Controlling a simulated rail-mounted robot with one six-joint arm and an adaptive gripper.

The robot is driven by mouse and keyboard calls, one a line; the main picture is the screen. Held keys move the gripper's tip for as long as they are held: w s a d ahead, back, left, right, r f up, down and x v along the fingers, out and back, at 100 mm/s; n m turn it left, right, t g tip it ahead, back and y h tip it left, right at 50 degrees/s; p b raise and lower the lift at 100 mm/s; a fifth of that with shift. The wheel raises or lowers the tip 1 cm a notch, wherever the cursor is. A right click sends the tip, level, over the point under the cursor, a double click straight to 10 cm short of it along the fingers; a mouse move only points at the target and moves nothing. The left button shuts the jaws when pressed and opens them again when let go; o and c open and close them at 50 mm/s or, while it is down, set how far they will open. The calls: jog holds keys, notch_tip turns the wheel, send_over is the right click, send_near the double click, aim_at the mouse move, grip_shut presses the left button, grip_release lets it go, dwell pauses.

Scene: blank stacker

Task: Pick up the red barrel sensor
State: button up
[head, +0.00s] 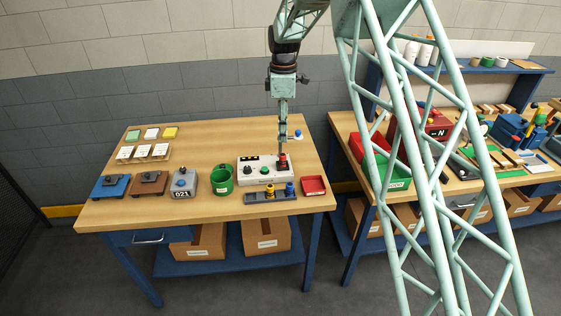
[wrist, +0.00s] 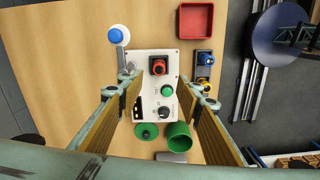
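A short red cylindrical part with a dark centre (wrist: 158,66) stands upright on the right end of a white control box (wrist: 140,62). It looks like the red barrel sensor, but I cannot be sure. In the head view this red part (head: 282,160) is just below my gripper (head: 283,146). In the wrist view my gripper (wrist: 166,88) is open, with its two fingers wide apart over the box and nothing between the tips. The red part lies beyond the fingertips, apart from them. A dark rack (head: 257,198) in front of the box holds a yellow and a blue barrel part.
A red tray (head: 313,193) sits right of the rack. A green cup (head: 222,187) stands left of the box. A blue-topped lever (head: 297,134) rises behind the box. Grey, brown and blue blocks line the table's left front. The table's back middle is clear.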

aim_at(283, 154)
jog(key=shift+f, duration=0.15)
jog(key=shift+f, duration=4.15)
jog(key=shift+f, duration=0.15)
jog(key=shift+w+f, duration=0.1)
jog(key=shift+f, duration=2.35)
jog(key=c, duration=1)
